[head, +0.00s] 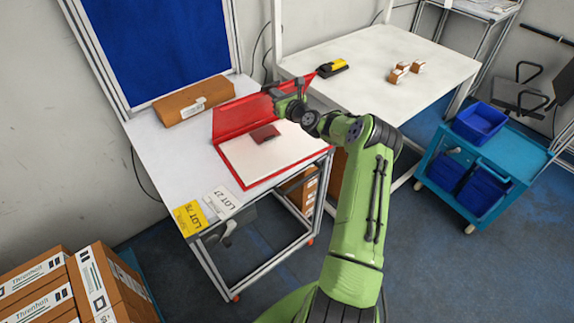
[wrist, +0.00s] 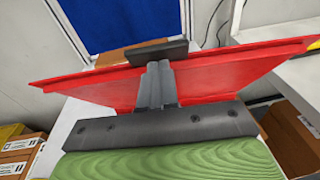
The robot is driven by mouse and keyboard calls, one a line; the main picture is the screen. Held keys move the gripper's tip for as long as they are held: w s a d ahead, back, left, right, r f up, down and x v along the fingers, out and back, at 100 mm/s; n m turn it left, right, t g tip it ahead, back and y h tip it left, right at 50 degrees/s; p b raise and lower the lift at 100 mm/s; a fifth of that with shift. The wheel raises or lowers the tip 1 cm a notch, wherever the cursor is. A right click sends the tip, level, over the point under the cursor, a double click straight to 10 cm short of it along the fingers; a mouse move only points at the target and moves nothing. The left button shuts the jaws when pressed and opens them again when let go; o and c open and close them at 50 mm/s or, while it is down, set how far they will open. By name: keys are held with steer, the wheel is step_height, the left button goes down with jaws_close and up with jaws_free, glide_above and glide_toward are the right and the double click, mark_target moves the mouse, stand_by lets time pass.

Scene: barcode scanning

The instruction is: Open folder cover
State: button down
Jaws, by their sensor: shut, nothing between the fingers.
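A red folder lies on the white table. Its red cover (head: 240,114) stands raised along the far side, tilted up from the white page area (head: 262,160). A small dark red piece (head: 264,134) lies on the page. My gripper (head: 279,96) is at the upper edge of the cover, near its right part. In the wrist view the cover (wrist: 100,88) spans the picture behind my gripper (wrist: 160,72). The fingers are shut and empty, and they overlap the cover in the picture. I cannot tell whether they touch it.
A cardboard box (head: 193,100) stands behind the folder on the table (head: 172,150). A yellow card (head: 190,218) and a white card (head: 222,202) lie at the front. A second table (head: 380,50) holds a yellow-black device (head: 332,67) and small boxes. A blue cart (head: 497,162) stands right.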

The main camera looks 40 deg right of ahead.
mark_target(271, 84)
steer(key=shift+w+d+r+p, duration=0.1)
steer(key=shift+w+r, duration=0.3)
steer(key=shift+w, duration=0.25)
steer(key=shift+w+r+p, duration=0.1)
steer(key=shift+w+r, duration=0.25)
steer(key=shift+w, duration=0.35)
steer(key=shift+w+d+r+p, duration=0.1)
steer(key=shift+w+r, duration=0.3)
steer(key=shift+w, duration=0.25)
steer(key=shift+a+r, duration=0.1)
steer(key=shift+r, duration=0.05)
